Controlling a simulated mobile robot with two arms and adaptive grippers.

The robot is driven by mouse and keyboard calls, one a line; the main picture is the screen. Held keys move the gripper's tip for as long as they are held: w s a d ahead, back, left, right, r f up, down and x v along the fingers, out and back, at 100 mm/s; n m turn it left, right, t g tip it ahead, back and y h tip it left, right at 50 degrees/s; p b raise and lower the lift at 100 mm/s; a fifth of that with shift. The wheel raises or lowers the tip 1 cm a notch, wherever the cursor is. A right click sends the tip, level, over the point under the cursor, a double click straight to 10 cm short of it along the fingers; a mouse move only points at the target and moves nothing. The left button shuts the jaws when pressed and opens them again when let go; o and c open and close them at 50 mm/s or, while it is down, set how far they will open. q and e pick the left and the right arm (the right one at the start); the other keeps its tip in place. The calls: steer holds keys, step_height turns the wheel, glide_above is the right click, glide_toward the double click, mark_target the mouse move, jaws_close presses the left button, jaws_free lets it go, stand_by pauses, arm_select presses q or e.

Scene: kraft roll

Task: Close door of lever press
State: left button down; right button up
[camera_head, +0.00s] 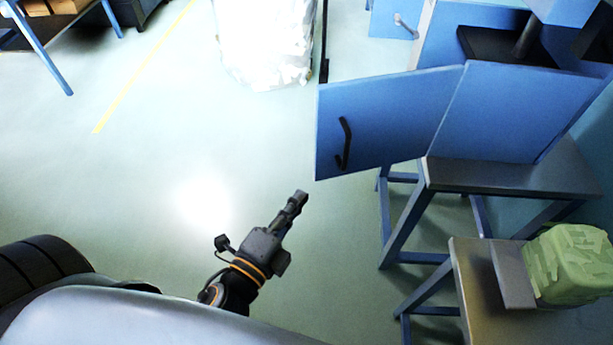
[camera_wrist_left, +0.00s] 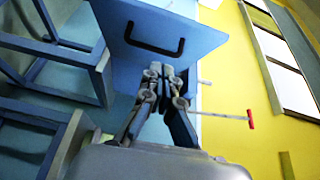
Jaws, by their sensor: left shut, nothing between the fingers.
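The lever press (camera_head: 515,110) is a blue machine on a blue-legged stand at the upper right of the head view. Its blue door (camera_head: 385,118) stands swung open to the left, with a black handle (camera_head: 345,144) on its face. In the left wrist view the door (camera_wrist_left: 200,38) and its handle (camera_wrist_left: 153,46) lie beyond the fingers. My left gripper (camera_head: 300,196) is shut and empty, below and left of the door, apart from the handle. Its fingers also show in the left wrist view (camera_wrist_left: 166,70). My right gripper is not in view.
A grey-topped table (camera_head: 470,275) with a green wrapped block (camera_head: 570,262) stands at the lower right. A white wrapped bundle (camera_head: 263,45) stands at the top middle. A blue-legged table (camera_head: 45,40) is at the upper left. The floor left of the door is clear.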

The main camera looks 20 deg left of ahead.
arm_select(q)
steer(key=p, duration=0.4)
glide_toward(324, 137)
steer(key=w+d, duration=0.3)
steer(key=shift+w+a+p, duration=0.3)
steer(key=shift+w+a, duration=0.3)
steer(key=shift+w, duration=0.35)
steer(key=shift+w+a+f, duration=0.15)
steer(key=shift+w+a, duration=0.25)
steer(key=shift+w, duration=0.05)
